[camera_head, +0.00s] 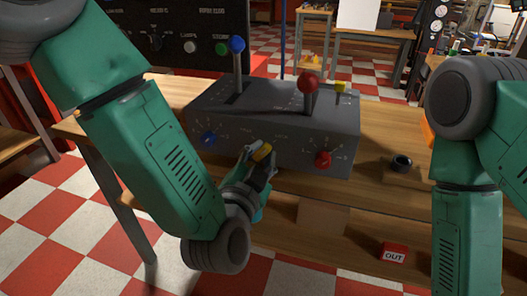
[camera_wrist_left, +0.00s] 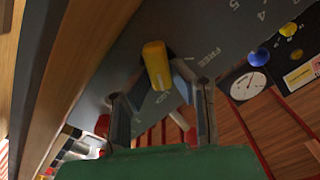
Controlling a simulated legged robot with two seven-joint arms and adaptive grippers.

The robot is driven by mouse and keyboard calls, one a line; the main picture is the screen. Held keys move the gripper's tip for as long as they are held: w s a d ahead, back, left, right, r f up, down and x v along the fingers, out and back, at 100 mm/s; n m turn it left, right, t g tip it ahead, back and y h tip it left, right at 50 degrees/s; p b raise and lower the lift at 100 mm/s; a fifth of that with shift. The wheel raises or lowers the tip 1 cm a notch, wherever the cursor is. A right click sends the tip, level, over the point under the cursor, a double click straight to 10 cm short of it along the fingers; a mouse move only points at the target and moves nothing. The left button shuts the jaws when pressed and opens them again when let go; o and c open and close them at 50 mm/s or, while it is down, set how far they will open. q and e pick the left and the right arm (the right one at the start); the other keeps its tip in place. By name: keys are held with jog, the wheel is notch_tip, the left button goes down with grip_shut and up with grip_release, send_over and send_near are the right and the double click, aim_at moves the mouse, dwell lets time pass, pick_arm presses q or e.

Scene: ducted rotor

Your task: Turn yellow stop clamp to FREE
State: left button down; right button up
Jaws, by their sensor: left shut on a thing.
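The yellow stop clamp (camera_head: 262,152) sits on the front face of the grey control box (camera_head: 230,152), between a blue knob (camera_head: 208,139) and a red knob (camera_head: 323,159). My left gripper (camera_head: 260,160) is at the clamp, its fingers on either side of it and shut on it. In the left wrist view the yellow clamp (camera_wrist_left: 156,65) stands between the two fingers (camera_wrist_left: 160,90). The word FREE shows on the panel to the right of it there. My right arm shows at the right of the head view, but its gripper is out of view.
Levers with a blue ball (camera_head: 237,45) and a red ball (camera_head: 308,82) rise from the box top. A dark ring (camera_head: 401,163) lies on the wooden table right of the box. A red OUT block (camera_head: 394,252) is lower right.

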pick_arm(q)
jog(key=n+p, duration=0.1)
jog(key=n, duration=0.1)
jog(key=shift+s+a+f+n, duration=0.1)
jog(key=shift+n, duration=0.2)
jog(key=n+p, duration=0.1)
jog(key=n, duration=0.4)
jog(key=shift+a, duration=0.15)
jog(key=n+p, duration=0.1)
jog(key=n, duration=0.3)
jog(key=shift+a+n, duration=0.15)
jog(key=shift+n, duration=0.25)
jog(key=shift+a+f+n+p, duration=0.15)
jog(key=shift+n+p, duration=0.15)
jog(key=shift+n, duration=1.5)
jog(key=shift+w, duration=0.2)
jog(key=c, duration=1.4)
grip_release()
jog(key=shift+c, duration=0.2)
jog(key=shift+w, duration=0.1)
